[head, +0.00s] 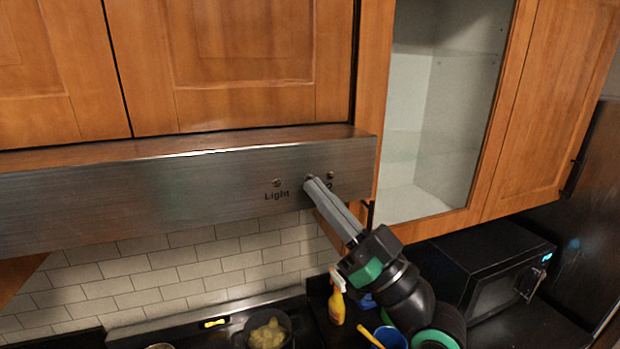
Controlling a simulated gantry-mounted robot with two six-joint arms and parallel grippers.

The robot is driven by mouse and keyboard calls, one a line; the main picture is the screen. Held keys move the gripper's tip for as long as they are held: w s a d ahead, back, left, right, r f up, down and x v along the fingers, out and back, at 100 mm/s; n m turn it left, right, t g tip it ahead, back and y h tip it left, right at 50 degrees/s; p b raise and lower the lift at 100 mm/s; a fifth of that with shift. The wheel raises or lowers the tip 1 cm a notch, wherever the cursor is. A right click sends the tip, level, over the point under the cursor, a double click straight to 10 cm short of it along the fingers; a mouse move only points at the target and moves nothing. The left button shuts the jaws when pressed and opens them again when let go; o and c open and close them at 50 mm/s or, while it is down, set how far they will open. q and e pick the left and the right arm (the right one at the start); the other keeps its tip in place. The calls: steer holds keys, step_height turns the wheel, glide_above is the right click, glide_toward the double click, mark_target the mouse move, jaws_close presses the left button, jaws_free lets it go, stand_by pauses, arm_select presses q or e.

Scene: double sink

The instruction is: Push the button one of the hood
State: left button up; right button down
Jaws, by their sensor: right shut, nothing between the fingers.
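The steel range hood (150,195) runs across the left and middle of the head view, under the wooden cabinets. Its front panel has a Light button (276,183) and, at the right, a button marked 2 (330,175). My right gripper (313,183) is shut and empty. It points up and left, its fingertips at the panel between these two buttons. The fingertips cover most of that spot, and a small dark edge shows beside the tip. I cannot tell whether the tip touches the panel. My left gripper is out of view.
Below are a black microwave (485,270), a spray bottle (337,300), a blue container (390,338) and a pot with yellow food (267,333). The space before the hood's left part is clear.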

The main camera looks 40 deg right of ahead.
steer(key=shift+w, duration=0.1)
stand_by(0.4)
steer(key=shift+w+d+b, duration=0.2)
steer(key=shift+w+b, duration=0.1)
steer(key=shift+w+d, duration=0.1)
steer(key=shift+w, duration=0.05)
stand_by(0.4)
steer(key=shift+s+a, duration=0.3)
steer(key=shift+s, duration=0.25)
steer(key=s+a, duration=0.1)
steer(key=s+p, duration=0.1)
steer(key=s, duration=0.1)
steer(key=s+a+p, duration=0.1)
steer(key=s, duration=0.1)
steer(key=shift+s+a, duration=0.2)
steer(key=shift+a, duration=0.1)
stand_by(0.5)
